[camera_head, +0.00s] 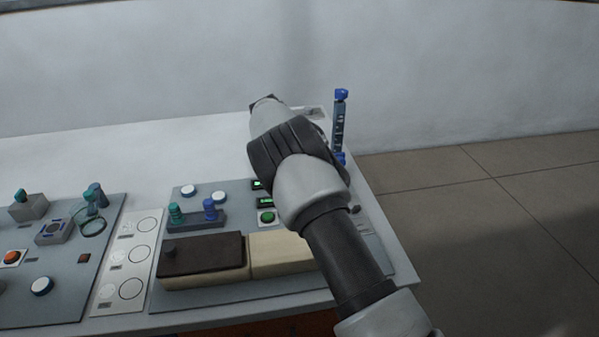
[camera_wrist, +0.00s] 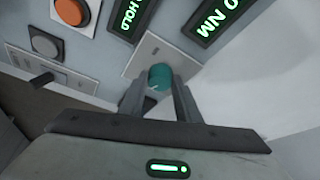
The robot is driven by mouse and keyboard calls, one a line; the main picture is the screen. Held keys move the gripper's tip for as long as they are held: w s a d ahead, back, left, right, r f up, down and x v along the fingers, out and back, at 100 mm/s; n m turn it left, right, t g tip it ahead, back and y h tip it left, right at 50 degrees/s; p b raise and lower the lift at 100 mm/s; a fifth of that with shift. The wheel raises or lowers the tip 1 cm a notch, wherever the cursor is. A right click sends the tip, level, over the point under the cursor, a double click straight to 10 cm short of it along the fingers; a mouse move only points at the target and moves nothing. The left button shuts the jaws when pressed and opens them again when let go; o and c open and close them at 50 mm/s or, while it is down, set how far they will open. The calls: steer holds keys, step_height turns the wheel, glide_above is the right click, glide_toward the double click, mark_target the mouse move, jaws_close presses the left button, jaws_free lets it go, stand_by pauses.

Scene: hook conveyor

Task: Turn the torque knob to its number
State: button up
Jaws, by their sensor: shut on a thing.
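The teal torque knob (camera_wrist: 160,77) sits on a light square plate in the wrist view. My gripper (camera_wrist: 160,92) is shut on this knob, with one finger on each side of it. A second display (camera_wrist: 131,16) reads HOLD, partly cut off. In the head view my arm covers the knob and the gripper.
An orange button (camera_wrist: 72,11) and a grey button (camera_wrist: 46,45) are left of the knob. In the head view, a dark-lidded box (camera_head: 201,255) and a cream block (camera_head: 281,254) stand at the panel's front. A blue-capped upright post (camera_head: 339,125) stands right of my arm.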

steer(key=shift+m+g, duration=0.4)
steer(key=shift+m, duration=0.5)
steer(key=o, duration=1.1)
steer(key=shift+c, duration=0.2)
steer(key=shift+a, duration=0.1)
steer(key=p+v, duration=0.3)
steer(key=v, duration=1.4)
steer(key=shift+a, duration=0.2)
steer(key=shift+r, duration=0.1)
